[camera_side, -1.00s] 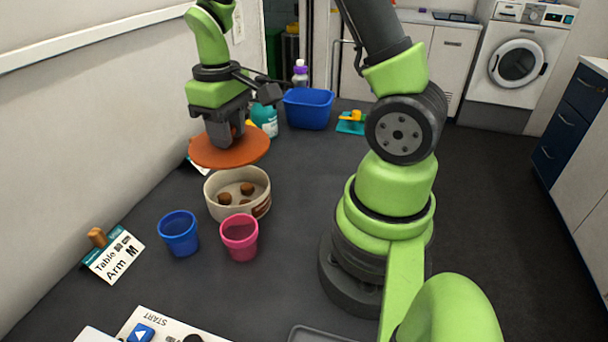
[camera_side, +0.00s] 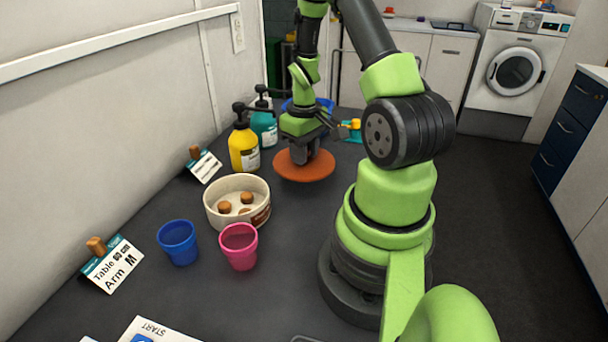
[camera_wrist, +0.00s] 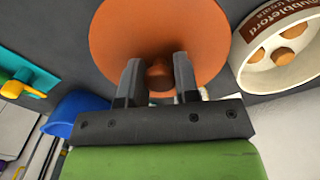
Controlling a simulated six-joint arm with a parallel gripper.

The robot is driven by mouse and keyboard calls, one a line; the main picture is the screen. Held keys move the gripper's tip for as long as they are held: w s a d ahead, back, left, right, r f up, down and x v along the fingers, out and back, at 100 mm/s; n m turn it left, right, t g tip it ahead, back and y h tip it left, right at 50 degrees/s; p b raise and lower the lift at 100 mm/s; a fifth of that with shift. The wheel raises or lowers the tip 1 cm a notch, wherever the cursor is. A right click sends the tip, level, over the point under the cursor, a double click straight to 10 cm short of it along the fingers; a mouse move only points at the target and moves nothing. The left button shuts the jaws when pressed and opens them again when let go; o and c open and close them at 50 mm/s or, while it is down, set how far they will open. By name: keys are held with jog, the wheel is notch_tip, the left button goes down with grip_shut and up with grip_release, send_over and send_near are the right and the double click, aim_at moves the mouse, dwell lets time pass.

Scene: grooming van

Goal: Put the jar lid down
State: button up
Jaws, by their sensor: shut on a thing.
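The jar lid (camera_side: 304,166) is a flat round orange-brown disc with a knob in its middle. My gripper (camera_side: 304,152) is over the lid and shut on its knob. In the wrist view the knob (camera_wrist: 160,74) sits between the two fingers, and the lid (camera_wrist: 125,35) spreads out beyond them. In the side view the lid is level, low over the dark table to the right of the cream bowl. I cannot tell whether its underside touches the table.
The cream bowl (camera_side: 211,205) holds several brown pieces. A blue cup (camera_side: 179,243) and a pink cup (camera_side: 239,248) stand in front of it. A yellow pump bottle (camera_side: 243,150) and a teal bottle (camera_side: 264,128) stand behind. A blue basin (camera_wrist: 72,112) is partly hidden behind my arm. Table right of the cups is clear.

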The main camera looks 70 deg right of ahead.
aim_at(304, 184)
jog(key=shift+f, duration=2.8)
jog(key=shift+f, duration=0.15)
jog(key=o, duration=0.9)
